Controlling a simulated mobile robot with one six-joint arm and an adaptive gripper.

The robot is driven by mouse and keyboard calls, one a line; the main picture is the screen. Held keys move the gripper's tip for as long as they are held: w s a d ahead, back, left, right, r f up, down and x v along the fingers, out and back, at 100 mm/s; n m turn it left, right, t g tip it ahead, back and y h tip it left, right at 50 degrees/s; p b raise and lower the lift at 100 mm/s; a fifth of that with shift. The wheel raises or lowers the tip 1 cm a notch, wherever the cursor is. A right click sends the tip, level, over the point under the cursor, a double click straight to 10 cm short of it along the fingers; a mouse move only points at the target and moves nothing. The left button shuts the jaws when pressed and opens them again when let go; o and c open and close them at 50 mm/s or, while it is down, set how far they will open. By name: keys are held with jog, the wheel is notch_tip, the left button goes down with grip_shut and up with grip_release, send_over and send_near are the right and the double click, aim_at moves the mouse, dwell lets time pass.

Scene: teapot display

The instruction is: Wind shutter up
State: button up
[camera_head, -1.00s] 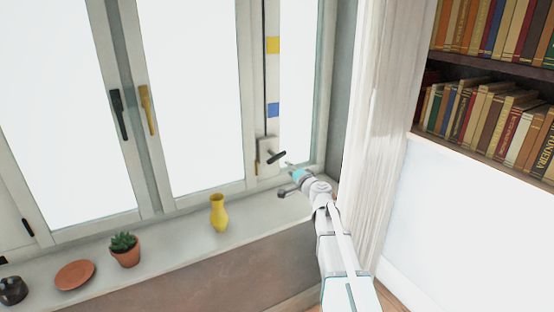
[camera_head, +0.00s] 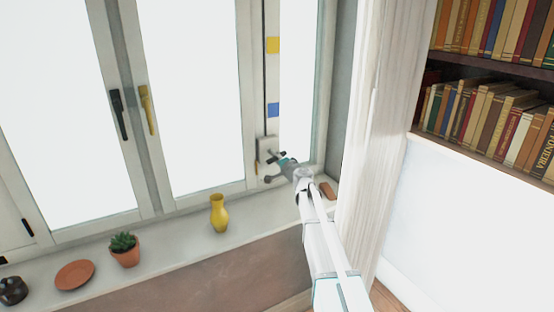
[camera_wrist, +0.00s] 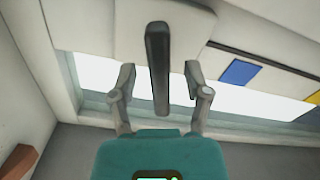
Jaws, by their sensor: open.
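A pale winder box (camera_head: 266,148) is fixed to the window frame at the right end of the sill. Its dark crank handle (camera_head: 272,156) sticks out towards my gripper (camera_head: 282,160). In the wrist view, the crank handle (camera_wrist: 157,65) stands between the two fingers of my gripper (camera_wrist: 159,76), with a gap on each side. My gripper is open and the fingers do not appear to touch the handle. A narrow strip beside the right pane carries a yellow mark (camera_head: 273,45) and a blue mark (camera_head: 273,109). The blue mark also shows in the wrist view (camera_wrist: 239,71).
On the sill stand a yellow vase (camera_head: 219,213), a potted succulent (camera_head: 125,249), a terracotta saucer (camera_head: 75,275) and a dark pot (camera_head: 12,290). A brown block (camera_head: 326,190) lies right of my arm.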

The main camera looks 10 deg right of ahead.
jog(key=shift+c, duration=0.2)
grip_shut()
jog(key=shift+n, duration=0.3)
jog(key=shift+n, duration=1.5)
jog(key=shift+o, duration=0.2)
grip_release()
jog(key=shift+s, duration=0.1)
